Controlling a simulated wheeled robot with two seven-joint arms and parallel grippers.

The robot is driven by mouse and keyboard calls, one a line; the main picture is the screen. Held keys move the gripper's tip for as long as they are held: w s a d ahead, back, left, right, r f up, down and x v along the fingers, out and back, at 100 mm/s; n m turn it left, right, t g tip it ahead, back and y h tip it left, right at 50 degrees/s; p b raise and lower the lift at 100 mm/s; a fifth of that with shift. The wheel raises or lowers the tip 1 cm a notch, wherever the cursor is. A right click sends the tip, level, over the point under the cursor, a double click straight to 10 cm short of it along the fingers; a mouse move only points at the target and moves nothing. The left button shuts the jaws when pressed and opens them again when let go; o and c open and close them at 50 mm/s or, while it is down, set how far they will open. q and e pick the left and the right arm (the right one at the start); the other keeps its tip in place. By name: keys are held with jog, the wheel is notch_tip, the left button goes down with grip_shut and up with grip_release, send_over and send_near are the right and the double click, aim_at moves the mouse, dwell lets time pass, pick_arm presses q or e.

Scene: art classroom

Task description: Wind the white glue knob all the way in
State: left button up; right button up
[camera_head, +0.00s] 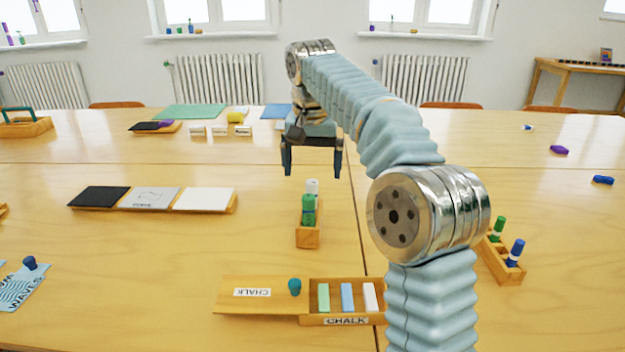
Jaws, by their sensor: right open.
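A white glue stick (312,187) stands upright at the far end of a small wooden holder (309,238) in the middle of the table. A green glue stick (308,212) stands in front of it and hides its lower part, so a knob on the white one cannot be made out. My right gripper (312,168) points down with its two dark fingers spread apart and nothing between them. In the picture the fingertips are just above the white stick's top, to either side of it; the exact gap is unclear. My left gripper is out of view.
A chalk box (347,320) with its lid (258,306) slid left stands in front. A second wooden holder (500,262) with green and blue sticks is at right. A tray of three tiles (153,208) lies left. The table between them is clear.

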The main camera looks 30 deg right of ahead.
jog(key=shift+w+f+b, duration=0.1)
jog(key=shift+f+b, duration=0.7)
jog(key=shift+f, duration=0.35)
jog(key=c, duration=1.5)
